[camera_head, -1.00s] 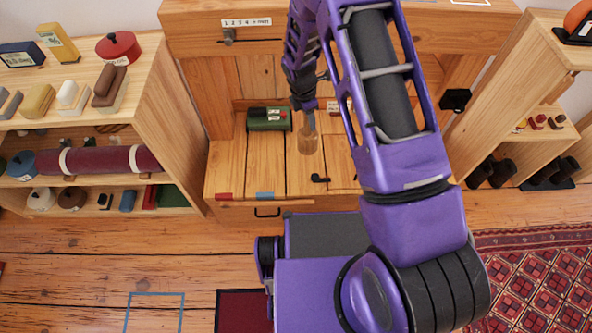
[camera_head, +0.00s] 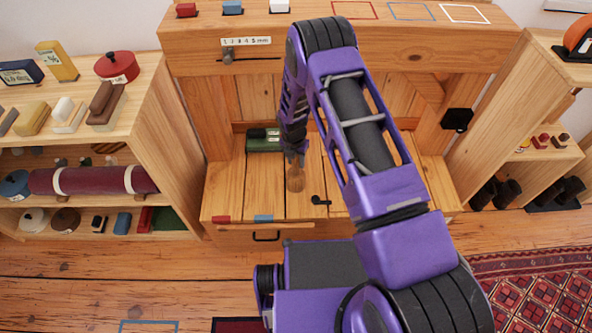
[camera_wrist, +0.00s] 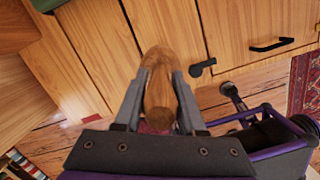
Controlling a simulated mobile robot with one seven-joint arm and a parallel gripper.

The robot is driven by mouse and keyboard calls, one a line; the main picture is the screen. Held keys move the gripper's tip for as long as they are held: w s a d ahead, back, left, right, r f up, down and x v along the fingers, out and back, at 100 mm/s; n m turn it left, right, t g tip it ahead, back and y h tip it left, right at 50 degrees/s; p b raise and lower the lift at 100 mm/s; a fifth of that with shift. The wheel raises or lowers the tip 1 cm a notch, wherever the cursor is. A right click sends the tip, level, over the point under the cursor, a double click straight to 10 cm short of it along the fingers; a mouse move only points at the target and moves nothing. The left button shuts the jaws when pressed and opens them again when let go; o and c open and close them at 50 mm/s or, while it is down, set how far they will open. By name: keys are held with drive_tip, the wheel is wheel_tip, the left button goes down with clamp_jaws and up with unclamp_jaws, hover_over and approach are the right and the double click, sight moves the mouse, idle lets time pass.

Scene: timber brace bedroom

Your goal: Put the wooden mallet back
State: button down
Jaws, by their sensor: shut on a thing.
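The wooden mallet (camera_head: 296,179) shows as a brown wooden piece below my gripper (camera_head: 295,158) in the head view, over the planked bench top (camera_head: 228,190). In the wrist view the brown wood of the mallet (camera_wrist: 158,78) sits between the two grey fingers of my gripper (camera_wrist: 157,92), which is shut on it. My fingers hide part of the mallet, and its full shape does not show. I cannot tell whether its lower end touches the bench.
A green box (camera_head: 264,141) stands at the bench's back left. A black latch (camera_head: 320,200) lies right of the mallet. A ledge (camera_head: 308,10) behind carries coloured blocks and painted outlines. Filled shelves (camera_head: 165,110) stand left; another shelf unit (camera_head: 548,100) stands right.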

sight(296, 167)
drive_tip(key=shift+f+b, duration=0.3)
drive_tip(key=shift+f, duration=1.7)
drive_tip(key=c, duration=0.5)
unclamp_jaws()
drive_tip(key=r, duration=0.4)
drive_tip(key=s+r+p, duration=0.1)
drive_tip(key=r, duration=0.3)
drive_tip(key=r+p, duration=0.1)
drive_tip(key=r, duration=0.3)
drive_tip(key=shift+s+a, duration=0.25)
drive_tip(key=shift+a, duration=0.05)
